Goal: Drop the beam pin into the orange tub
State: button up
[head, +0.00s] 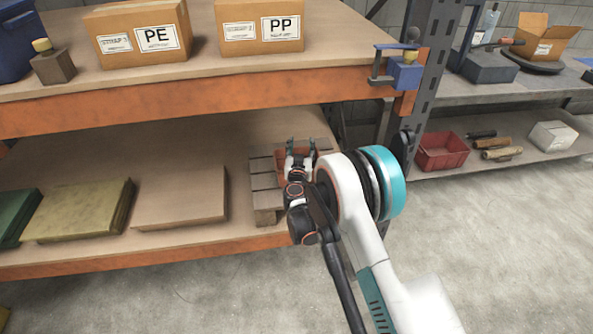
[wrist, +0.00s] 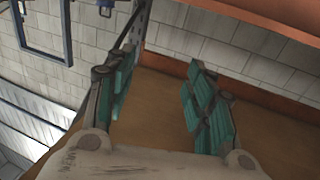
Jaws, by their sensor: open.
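My gripper (head: 300,144) is over the wooden pallet on the lower shelf in the head view. In the wrist view its teal-padded fingers (wrist: 160,85) stand apart, with nothing between them. A small part of the orange tub (head: 281,154) shows behind and beside my gripper, on the pallet; most of it is hidden by my arm. I cannot make out the beam pin in either view, and the tub's inside is hidden.
The pallet (head: 264,181) is on the lower shelf, beside a flat cardboard box (head: 180,197). The upper shelf (head: 200,95) overhangs this space, with a rack upright (head: 424,85) to the right. A red crate (head: 442,152) is on the neighbouring rack.

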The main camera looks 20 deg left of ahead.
jog(key=v, duration=0.9)
jog(key=shift+w+d+r, duration=0.1)
